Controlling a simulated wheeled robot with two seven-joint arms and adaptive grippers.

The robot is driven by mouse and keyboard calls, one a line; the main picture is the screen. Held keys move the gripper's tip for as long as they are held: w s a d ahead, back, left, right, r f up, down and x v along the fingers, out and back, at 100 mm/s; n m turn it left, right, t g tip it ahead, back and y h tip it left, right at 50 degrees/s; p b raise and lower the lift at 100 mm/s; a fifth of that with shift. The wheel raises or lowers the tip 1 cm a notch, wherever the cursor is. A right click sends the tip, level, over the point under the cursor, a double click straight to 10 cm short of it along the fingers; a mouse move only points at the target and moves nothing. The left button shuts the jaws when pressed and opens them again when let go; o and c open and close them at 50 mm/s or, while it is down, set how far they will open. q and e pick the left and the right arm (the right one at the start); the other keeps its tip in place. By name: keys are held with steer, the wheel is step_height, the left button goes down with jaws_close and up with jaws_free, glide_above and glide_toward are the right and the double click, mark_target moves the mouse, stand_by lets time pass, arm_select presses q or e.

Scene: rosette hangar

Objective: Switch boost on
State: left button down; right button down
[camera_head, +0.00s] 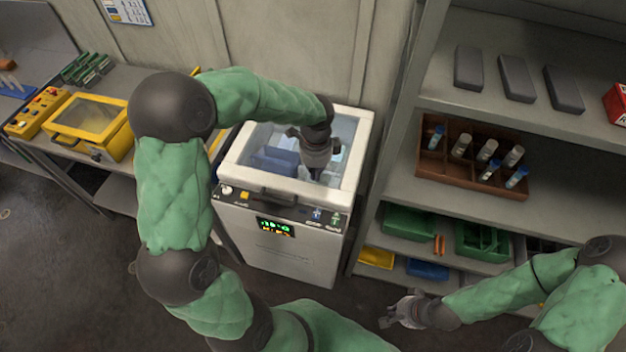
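A white machine (286,259) with a clear lid (342,133) stands on the floor in the middle. The labels are too small to read, so I cannot tell which control is boost. A lit display (275,227) is on the front. My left gripper (315,174) points down over the lid, behind the switches; its fingers are too dark and small to judge. My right gripper (396,315) looks open and empty, low at the right.
A shelf on the right holds a brown rack of tubes (470,172), grey blocks (516,78) and green bins (408,222). A bench on the left carries a yellow case (92,120) and a yellow control box (38,112). A dark handle (264,193) runs along the lid's front.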

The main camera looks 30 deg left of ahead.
arm_select(q)
step_height(320, 180, up, 6)
steer(key=shift+w+p, duration=0.3)
steer(key=shift+w, duration=0.15)
